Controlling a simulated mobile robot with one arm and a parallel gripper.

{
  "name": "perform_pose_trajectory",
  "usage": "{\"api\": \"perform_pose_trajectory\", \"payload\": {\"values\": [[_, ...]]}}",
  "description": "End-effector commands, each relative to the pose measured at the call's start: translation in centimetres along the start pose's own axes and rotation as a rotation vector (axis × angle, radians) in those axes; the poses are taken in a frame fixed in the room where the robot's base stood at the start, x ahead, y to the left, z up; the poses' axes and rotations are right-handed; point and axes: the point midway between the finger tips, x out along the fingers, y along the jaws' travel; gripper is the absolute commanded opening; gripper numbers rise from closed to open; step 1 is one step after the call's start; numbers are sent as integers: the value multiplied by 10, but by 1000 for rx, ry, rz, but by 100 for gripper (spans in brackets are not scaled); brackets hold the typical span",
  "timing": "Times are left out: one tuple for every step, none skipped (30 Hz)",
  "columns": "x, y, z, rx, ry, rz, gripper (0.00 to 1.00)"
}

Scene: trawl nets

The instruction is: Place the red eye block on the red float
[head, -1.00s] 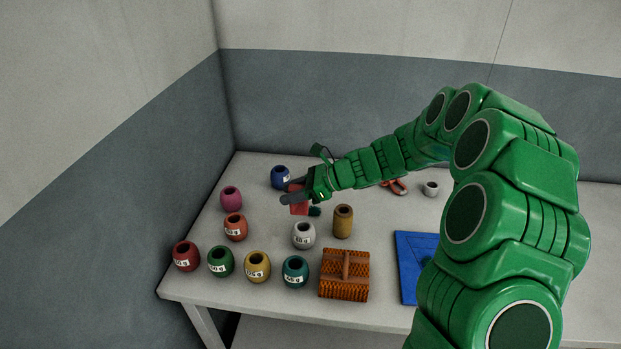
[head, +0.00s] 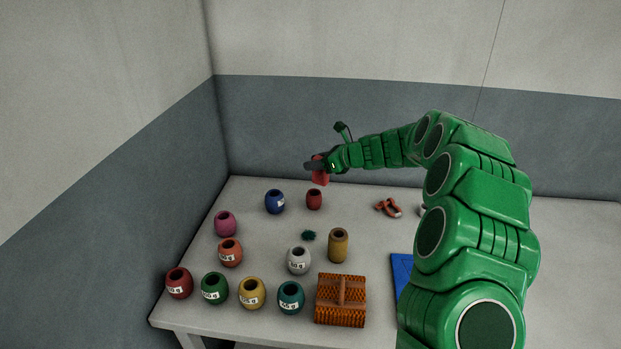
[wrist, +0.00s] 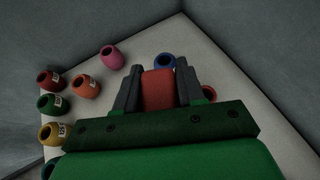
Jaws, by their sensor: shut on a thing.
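My gripper (head: 317,165) is shut on the red eye block (head: 320,178) and holds it up above the back of the table. In the wrist view the block (wrist: 158,90) sits between the two dark fingers. A small plain red float (head: 314,199) stands on the table below the block in the head view, apart from it. In the wrist view this float (wrist: 209,93) is partly hidden behind the right finger. A dark red float with a label (head: 180,283) stands at the far left. An orange-red labelled float (head: 230,252) is near it. I cannot tell which one the task means.
A blue float (head: 275,201) stands left of the plain red one. Magenta (head: 224,223), green (head: 215,288), yellow (head: 251,293), teal (head: 291,298) and white (head: 299,260) floats stand around.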

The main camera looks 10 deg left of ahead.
Motion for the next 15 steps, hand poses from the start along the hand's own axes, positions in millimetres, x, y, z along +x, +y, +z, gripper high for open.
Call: {"api": "perform_pose_trajectory", "payload": {"values": [[4,-5,-2,-1,1,-1,4],[7,-7,-2,-1,1,0,4],[10,-10,-4,0,2,1,4],[13,-11,-4,0,2,2,4],[15,-13,-5,1,1,3,4],[18,-16,-5,1,1,3,4],[20,-18,-4,0,1,3,4],[22,-21,-4,-1,0,3,4],[25,-24,-4,-3,0,2,4],[27,-26,-4,-4,0,2,4],[29,-28,-5,-3,1,3,4],[33,-31,-7,-2,2,4,4],[35,-33,-8,0,2,4,4],[37,-35,-9,0,3,3,4],[39,-38,-9,0,2,2,4]]}}
